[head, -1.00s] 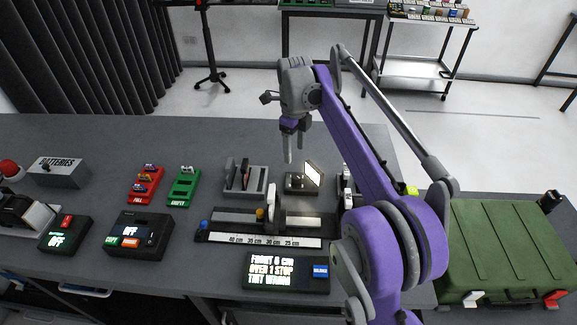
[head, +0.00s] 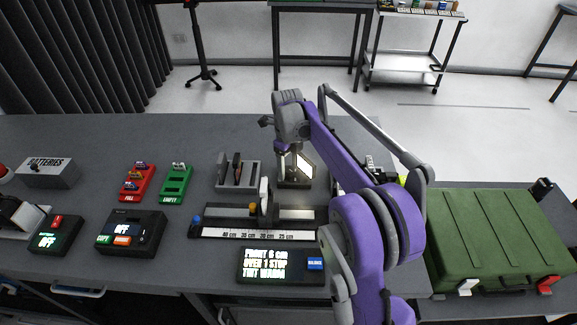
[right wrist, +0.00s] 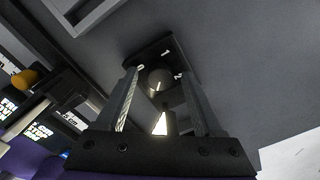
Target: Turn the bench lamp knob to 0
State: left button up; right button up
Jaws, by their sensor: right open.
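The bench lamp (head: 305,165) stands near the back middle of the bench, with a bright lit panel above a dark base (head: 296,184). My right gripper (head: 285,172) is lowered over the lamp and partly hides it. I cannot tell whether the fingers touch the knob. My left gripper is not in view.
A slotted grey holder (head: 238,183) stands just left of the lamp. A rail with a cm scale (head: 255,233) and a lit text display (head: 268,263) lie in front. A green case (head: 495,240) is at the right. The bench behind the holder is clear.

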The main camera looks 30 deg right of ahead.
grip_shut()
dwell(0.3)
jog(key=shift+n, duration=0.3)
jog(key=n, duration=0.3)
jog(key=n+p, duration=0.1)
jog(key=n, duration=0.7)
jog(key=shift+n, duration=0.3)
jog(key=shift+s+n, duration=0.1)
jog(key=shift+n, duration=1.5)
